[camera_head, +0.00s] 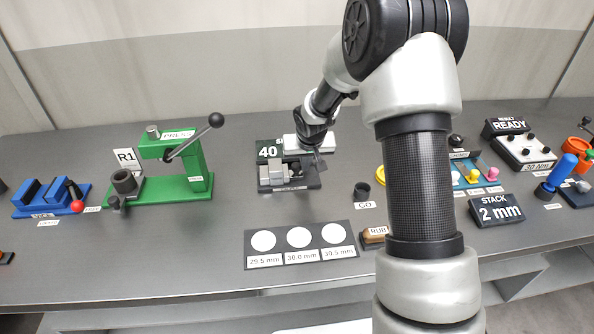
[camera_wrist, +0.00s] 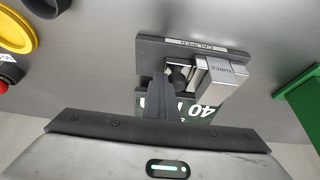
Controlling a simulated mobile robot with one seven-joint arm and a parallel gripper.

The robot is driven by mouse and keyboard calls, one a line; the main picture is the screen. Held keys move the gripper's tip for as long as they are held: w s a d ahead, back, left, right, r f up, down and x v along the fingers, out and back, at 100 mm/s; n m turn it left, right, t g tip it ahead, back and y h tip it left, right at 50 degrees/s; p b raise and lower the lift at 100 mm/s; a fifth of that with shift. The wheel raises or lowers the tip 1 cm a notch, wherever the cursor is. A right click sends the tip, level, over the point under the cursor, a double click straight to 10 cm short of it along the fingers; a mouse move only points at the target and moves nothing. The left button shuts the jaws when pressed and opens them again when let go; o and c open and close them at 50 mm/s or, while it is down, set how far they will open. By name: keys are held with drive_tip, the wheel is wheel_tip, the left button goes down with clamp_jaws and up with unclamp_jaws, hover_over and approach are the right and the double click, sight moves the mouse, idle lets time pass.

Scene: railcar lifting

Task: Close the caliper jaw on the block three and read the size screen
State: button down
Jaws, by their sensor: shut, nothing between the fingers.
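The caliper (camera_head: 290,187) stands on a dark base at the middle of the table, with light metal blocks on it. Its green screen (camera_head: 268,152) shows 40, the rest hidden behind my arm in the head view. In the wrist view a metal block (camera_wrist: 222,67) carries a label that seems to read THREE and lies at the caliper's metal jaws. A dark round knob (camera_wrist: 180,78) is beside it. My gripper (camera_wrist: 168,90) is shut and empty, its fingertips close beside the knob; I cannot tell whether they touch. The screen (camera_wrist: 207,108) shows upside down, partly covered.
A green press (camera_head: 185,165) with a lever stands to the left, and a blue vice (camera_head: 48,197) farther left. A dark plate with three white discs (camera_head: 299,238) lies in front. A black GO post (camera_head: 362,190) is right of the caliper.

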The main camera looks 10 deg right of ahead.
drive_tip(key=shift+a, duration=0.35)
drive_tip(key=shift+d+r+p, duration=0.3)
drive_tip(key=shift+d+p, duration=0.05)
drive_tip(key=shift+d+r+p, duration=0.25)
drive_tip(key=shift+d+p, duration=0.1)
drive_tip(key=shift+d, duration=0.4)
wheel_tip(320, 180, up, 7)
drive_tip(key=p, duration=0.4)
drive_tip(key=shift+d, duration=0.1)
